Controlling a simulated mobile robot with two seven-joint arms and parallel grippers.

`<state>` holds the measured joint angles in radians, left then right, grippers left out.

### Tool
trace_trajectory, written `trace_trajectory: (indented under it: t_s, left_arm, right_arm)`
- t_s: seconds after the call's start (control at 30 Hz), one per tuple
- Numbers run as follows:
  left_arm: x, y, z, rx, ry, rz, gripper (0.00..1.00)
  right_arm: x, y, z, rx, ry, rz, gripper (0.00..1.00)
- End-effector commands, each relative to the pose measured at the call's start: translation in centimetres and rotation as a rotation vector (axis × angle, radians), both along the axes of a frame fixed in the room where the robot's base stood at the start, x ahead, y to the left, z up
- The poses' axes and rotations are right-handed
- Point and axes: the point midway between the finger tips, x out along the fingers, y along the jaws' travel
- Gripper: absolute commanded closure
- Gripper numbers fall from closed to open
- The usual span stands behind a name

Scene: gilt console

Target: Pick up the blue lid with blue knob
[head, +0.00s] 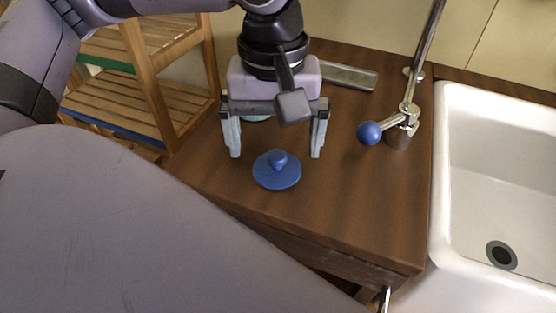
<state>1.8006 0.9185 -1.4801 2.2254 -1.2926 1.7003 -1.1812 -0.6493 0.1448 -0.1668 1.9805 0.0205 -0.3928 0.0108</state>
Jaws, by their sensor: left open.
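The blue lid (289,180) with its blue knob (278,158) lies flat, knob up, on the brown wooden counter (350,215), near the counter's front edge. My left gripper (276,154) is open, with its two pale fingers pointing down. The fingers appear on either side of the knob in the picture, a little behind the lid. Nothing is between the fingers that I can see them touching. My right gripper is not in view.
A faucet (402,125) with a blue ball handle (369,133) stands right of the lid, beside a white sink (448,215). A wooden slatted shelf (145,70) stands at the left. The counter's front right is clear.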

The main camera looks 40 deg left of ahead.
Motion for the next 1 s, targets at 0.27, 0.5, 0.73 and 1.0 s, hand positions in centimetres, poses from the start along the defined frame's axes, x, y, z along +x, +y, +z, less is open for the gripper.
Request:
trace_trajectory:
  t_s: [0.27,0.5,0.73,1.0]
  left_arm:
    - [0.2,-0.1,-3.3,0.0,0.003,0.0,0.0]
    - [0.2,-0.1,-3.5,-0.001,0.0,0.0,0.0]
    - [0.2,-0.1,-3.5,-0.001,0.001,0.0,0.56]
    - [0.2,-0.1,-3.4,-0.001,0.0,0.0,0.56]
  right_arm:
    - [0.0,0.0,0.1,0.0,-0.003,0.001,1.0]
    - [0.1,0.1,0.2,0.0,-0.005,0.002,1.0]
    - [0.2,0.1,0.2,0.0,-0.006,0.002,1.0]
    - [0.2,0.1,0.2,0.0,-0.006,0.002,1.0]
